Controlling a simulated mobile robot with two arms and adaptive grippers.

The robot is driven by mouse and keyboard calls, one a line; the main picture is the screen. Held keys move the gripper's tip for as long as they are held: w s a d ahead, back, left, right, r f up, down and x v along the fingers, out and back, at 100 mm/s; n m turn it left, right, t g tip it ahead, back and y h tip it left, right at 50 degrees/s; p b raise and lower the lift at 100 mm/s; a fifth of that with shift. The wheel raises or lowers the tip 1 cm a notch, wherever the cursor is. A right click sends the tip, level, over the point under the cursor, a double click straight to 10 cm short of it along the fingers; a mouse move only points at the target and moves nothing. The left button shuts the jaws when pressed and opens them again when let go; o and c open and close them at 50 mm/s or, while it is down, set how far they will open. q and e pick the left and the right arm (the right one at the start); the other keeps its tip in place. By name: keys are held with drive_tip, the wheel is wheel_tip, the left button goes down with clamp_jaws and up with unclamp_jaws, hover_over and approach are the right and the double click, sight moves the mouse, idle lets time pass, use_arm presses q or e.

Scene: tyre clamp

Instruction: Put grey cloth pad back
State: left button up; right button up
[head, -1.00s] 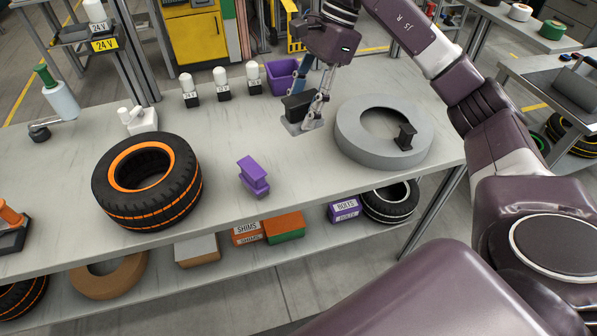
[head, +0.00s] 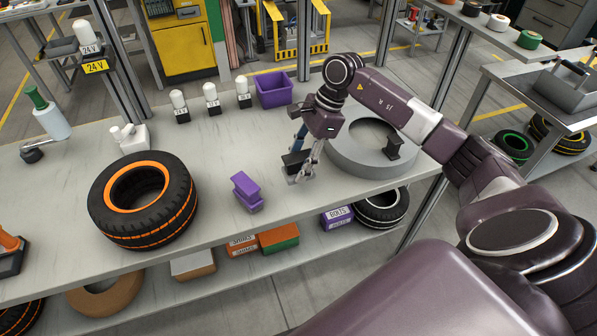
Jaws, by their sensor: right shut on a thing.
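My right gripper (head: 301,169) is over the middle of the bench, left of the grey ring. It is shut on a dark block-shaped piece (head: 294,160) with a flat grey part (head: 299,179) at its bottom. This grey part may be the grey cloth pad; I cannot tell for sure. The fingers partly cover the piece. It is close to the bench top, and I cannot tell whether it touches. My left gripper is out of view.
A grey ring (head: 345,152) with a black clamp-like piece (head: 393,149) lies on the right. A purple piece (head: 247,191) lies left of the gripper, and an orange-striped tyre (head: 110,226) farther left. A purple bin (head: 274,89) and several white-topped bottles (head: 211,98) stand behind.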

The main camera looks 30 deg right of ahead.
wheel_tip(320, 180, down, 4)
drive_tip(key=shift+f+p, duration=0.25)
drive_tip(key=shift+p, duration=0.35)
drive_tip(key=shift+f, duration=0.25)
drive_tip(key=shift+f, duration=0.1)
drive_tip(key=shift+f+b, duration=0.15)
drive_tip(key=shift+b, duration=0.15)
drive_tip(key=o, duration=1.2)
drive_tip(key=shift+r, duration=0.2)
